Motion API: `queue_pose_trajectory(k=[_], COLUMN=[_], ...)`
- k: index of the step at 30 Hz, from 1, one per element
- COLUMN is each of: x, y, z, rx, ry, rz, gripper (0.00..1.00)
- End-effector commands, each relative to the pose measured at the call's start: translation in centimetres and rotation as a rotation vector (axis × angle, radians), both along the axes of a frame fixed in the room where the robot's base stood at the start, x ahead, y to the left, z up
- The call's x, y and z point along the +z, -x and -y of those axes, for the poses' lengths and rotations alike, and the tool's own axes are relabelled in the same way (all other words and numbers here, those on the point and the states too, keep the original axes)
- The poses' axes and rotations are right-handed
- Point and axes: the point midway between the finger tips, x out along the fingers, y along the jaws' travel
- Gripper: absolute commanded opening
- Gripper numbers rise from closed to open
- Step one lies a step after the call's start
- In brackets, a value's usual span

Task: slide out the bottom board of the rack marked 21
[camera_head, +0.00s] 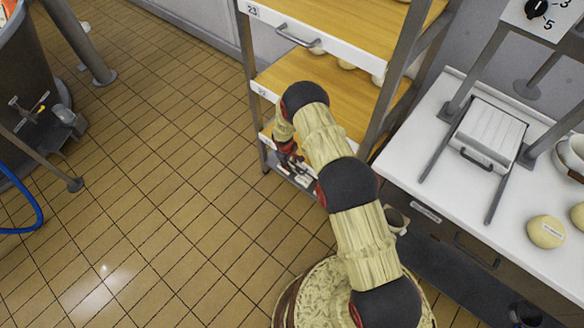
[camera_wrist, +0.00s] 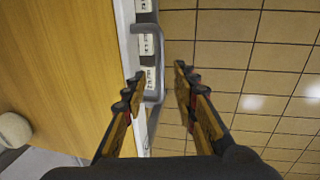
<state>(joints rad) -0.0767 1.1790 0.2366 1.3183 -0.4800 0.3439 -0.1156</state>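A metal rack (camera_head: 246,45) with wooden boards stands at upper centre in the head view. Its top visible board front reads 23, and the label below is too small to read surely. The lowest part (camera_head: 299,179) is mostly hidden by my arm and gripper (camera_head: 290,160). My gripper (camera_wrist: 157,82) is open, one finger on each side of the handle's near part. I cannot tell whether either finger touches it.
A white counter (camera_head: 455,200) with a slotted metal press (camera_head: 488,137) and pale round cheeses (camera_head: 545,231) stands to the right. A dark vat (camera_head: 30,60) and a blue hose (camera_head: 30,222) are at the left. The tiled floor (camera_head: 160,190) before the rack is clear.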

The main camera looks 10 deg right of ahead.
Motion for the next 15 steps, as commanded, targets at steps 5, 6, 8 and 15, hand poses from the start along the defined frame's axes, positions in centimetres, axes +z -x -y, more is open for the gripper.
queue_pose_trajectory(k=[5,6,8,15], x=[-2.5,-2.8,-3.1,-3.4], y=[-0.3,-0.3,-0.4,-0.4], z=[0.4,0.4,0.5,0.6], rx=[-0.001,-0.001,-0.001,-0.001], ry=[0.0,0.0,0.001,0.001], rz=[0.0,0.0,0.001,0.001], gripper=[0.29,0.29,0.29,0.29])
